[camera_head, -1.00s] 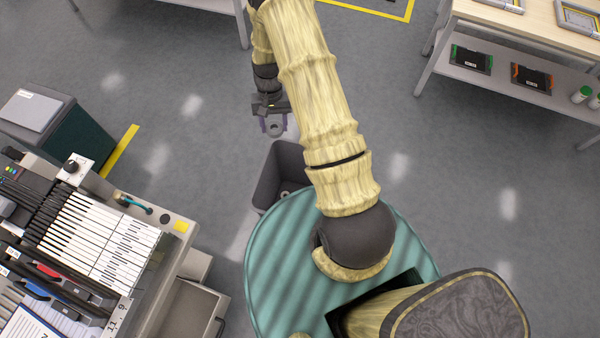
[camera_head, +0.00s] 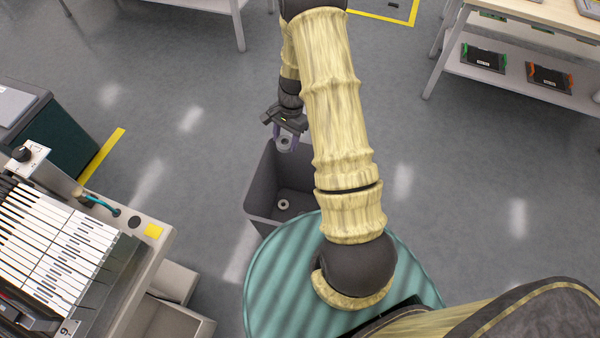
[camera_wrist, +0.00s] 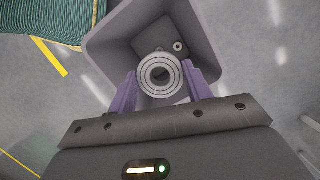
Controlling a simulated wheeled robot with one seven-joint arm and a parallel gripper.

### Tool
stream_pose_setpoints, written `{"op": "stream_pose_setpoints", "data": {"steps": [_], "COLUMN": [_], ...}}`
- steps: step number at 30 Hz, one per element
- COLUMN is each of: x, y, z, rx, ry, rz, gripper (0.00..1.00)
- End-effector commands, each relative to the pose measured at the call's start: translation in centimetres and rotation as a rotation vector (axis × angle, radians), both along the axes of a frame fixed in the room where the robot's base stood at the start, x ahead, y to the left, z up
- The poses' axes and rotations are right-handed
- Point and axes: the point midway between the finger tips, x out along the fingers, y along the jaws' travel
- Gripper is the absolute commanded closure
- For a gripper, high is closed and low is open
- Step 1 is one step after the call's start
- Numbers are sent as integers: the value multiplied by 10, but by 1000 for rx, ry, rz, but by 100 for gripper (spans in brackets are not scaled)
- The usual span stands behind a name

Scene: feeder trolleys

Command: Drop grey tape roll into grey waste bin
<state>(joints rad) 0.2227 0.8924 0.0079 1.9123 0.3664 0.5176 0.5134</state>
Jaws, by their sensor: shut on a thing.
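My gripper (camera_wrist: 160,88) is shut on a grey tape roll (camera_wrist: 160,66), held between its two purple fingers. In the head view my gripper (camera_head: 287,137) and the roll (camera_head: 285,144) are at the far end of the grey waste bin (camera_head: 262,188). In the wrist view the bin (camera_wrist: 112,48) opens below the roll, which overlaps the opening. A small light ring-shaped item (camera_head: 283,204) lies on the bin's floor, and it also shows in the wrist view (camera_wrist: 178,46). My arm covers the bin's right side in the head view.
A machine with a striped feeder bank (camera_head: 55,245) stands at the left, with a dark green cabinet (camera_head: 55,140) behind it. A shelved table (camera_head: 530,40) stands at the back right. The grey floor around the bin's left and far sides is clear.

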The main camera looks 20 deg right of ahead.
Motion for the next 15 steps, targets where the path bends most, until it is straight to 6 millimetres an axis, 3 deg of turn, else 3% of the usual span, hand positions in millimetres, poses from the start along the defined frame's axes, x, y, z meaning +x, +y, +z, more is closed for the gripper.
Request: {"op": "stream_pose_setpoints", "data": {"steps": [1, 15], "x": [0, -1], "y": [-3, -25], "z": [-21, -108], "rx": [1, 12], "ry": [-1, 4], "rz": [-33, -372], "gripper": [72, 72]}}
